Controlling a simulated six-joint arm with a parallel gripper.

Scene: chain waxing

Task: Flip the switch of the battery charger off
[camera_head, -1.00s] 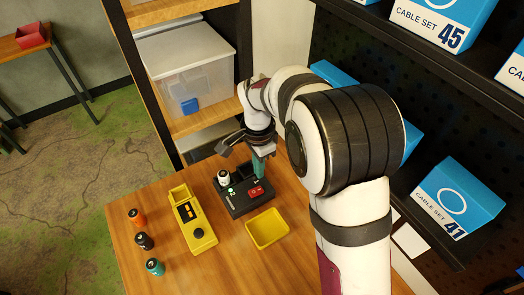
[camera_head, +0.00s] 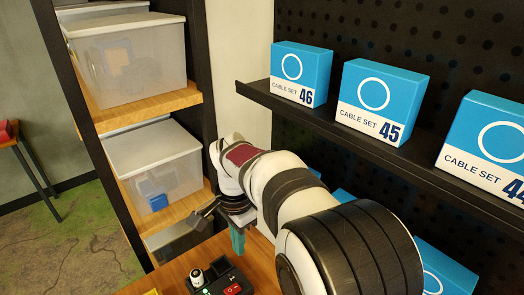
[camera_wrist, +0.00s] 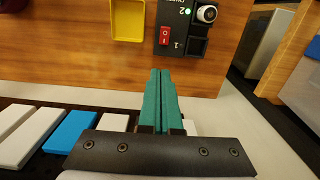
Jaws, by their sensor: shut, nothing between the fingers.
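The black battery charger (camera_wrist: 182,28) is at the top of the wrist view and at the bottom edge of the head view (camera_head: 222,272), partly cut off. Its red rocker switch (camera_wrist: 165,36) shows I and O marks; I cannot tell which side is pressed. A green light (camera_wrist: 188,11) glows beside the number 2. A white-and-black battery (camera_wrist: 206,13) sits in the slot there; the slot by number 1 (camera_wrist: 197,46) looks empty. My gripper (camera_wrist: 161,72) is shut and empty, its teal fingers together, apart from the charger. In the head view it (camera_head: 238,252) is behind the charger.
A yellow tray (camera_wrist: 128,20) lies beside the charger on the wooden table (camera_wrist: 70,70). Blue cable set boxes (camera_head: 301,75) stand on a dark shelf to the right. Clear plastic bins (camera_head: 153,165) fill the shelving behind.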

